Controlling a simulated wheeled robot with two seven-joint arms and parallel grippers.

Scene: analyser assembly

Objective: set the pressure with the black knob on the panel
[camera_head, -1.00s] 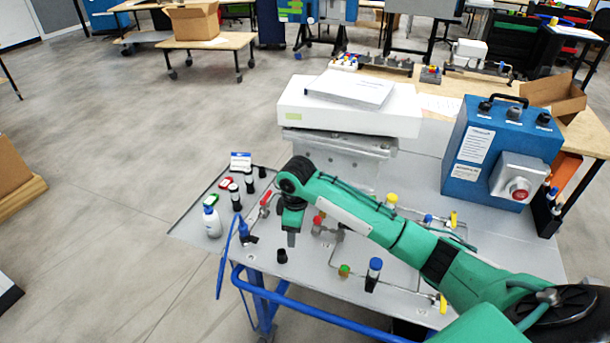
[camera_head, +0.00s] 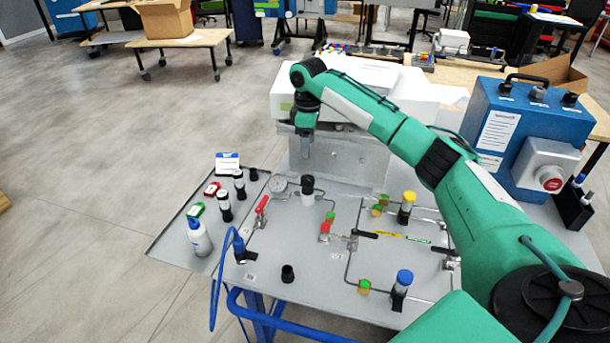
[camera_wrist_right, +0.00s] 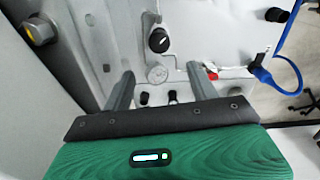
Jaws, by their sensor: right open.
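A black knob (camera_head: 307,185) stands upright on a white regulator body on the grey panel (camera_head: 200,262), just right of a round pressure gauge (camera_head: 279,184). In the right wrist view the knob (camera_wrist_right: 159,40) shows from above with a white pointer line, and the gauge (camera_wrist_right: 157,74) is beside it. My right gripper (camera_head: 306,148) points down behind and above the knob, apart from it. In the wrist view its fingers (camera_wrist_right: 160,72) are spread with nothing gripped; the knob appears beyond their tips. My left gripper is not in view.
A red-handled valve (camera_head: 262,206), a blue hose (camera_head: 225,262) and a second black knob (camera_head: 288,274) are on the panel. Valves and pipes lie to the right. A white bottle (camera_head: 198,238) stands at left. A white box (camera_head: 415,88) is behind my arm.

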